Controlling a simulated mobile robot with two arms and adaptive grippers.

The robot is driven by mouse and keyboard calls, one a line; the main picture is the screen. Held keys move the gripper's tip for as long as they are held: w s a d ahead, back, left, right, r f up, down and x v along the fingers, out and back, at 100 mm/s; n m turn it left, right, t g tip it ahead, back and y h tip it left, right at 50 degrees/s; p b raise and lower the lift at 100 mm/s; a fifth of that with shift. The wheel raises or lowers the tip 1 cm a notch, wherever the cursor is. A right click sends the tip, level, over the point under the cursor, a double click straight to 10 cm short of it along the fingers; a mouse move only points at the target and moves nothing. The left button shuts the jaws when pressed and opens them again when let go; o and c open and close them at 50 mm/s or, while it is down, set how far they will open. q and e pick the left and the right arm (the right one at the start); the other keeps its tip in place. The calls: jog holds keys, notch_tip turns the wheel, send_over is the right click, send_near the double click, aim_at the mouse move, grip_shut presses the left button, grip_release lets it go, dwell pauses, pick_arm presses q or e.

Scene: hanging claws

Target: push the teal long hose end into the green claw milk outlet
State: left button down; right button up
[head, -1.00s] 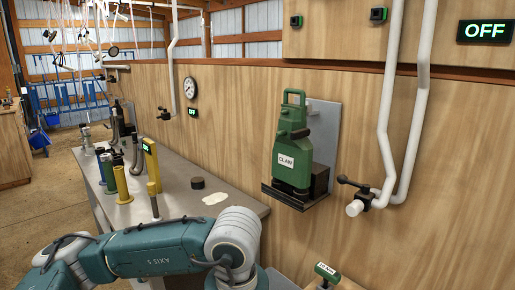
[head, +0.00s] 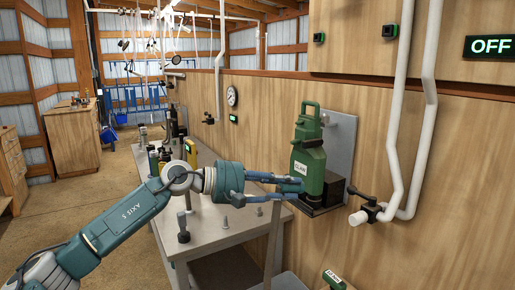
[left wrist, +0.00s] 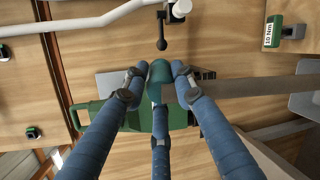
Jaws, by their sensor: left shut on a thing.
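The green claw (head: 308,160), labelled CLAW, hangs upright on a grey wall plate. It also shows in the left wrist view (left wrist: 112,113), behind my fingers. My left gripper (head: 298,186) is at the claw's lower left front in the head view. Its three blue fingers (left wrist: 160,85) are closed around a rounded teal piece, which looks like the teal hose end (left wrist: 161,70). My right gripper is out of view.
A white pipe with a black-handled valve (head: 368,208) is close to the claw's right; the valve also shows in the wrist view (left wrist: 177,10). A metal table (head: 232,222) with several small items stands below my left arm. Open floor lies at the left.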

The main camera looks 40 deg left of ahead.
pick_arm(q)
jog(key=w+a+r+n+t+y, duration=0.1)
jog(key=a+r+n+t+y, duration=0.1)
jog(key=a+r, duration=0.5)
jog(key=a+n+t, duration=0.1)
jog(key=a+t, duration=0.1)
jog(key=a, duration=0.1)
jog(key=shift+w+a+r+y, duration=0.2)
jog(key=shift+w+a+y, duration=0.05)
jog(key=shift+w+y, duration=0.15)
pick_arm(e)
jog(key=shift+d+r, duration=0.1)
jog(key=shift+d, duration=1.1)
pick_arm(q)
jog(key=shift+p+x, duration=2.8)
jog(key=shift+p, duration=0.45)
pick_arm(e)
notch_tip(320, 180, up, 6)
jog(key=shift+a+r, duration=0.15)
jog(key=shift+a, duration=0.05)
pick_arm(q)
jog(key=shift+b, duration=0.3)
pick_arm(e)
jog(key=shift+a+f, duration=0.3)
pick_arm(q)
jog(key=shift+b, duration=0.4)
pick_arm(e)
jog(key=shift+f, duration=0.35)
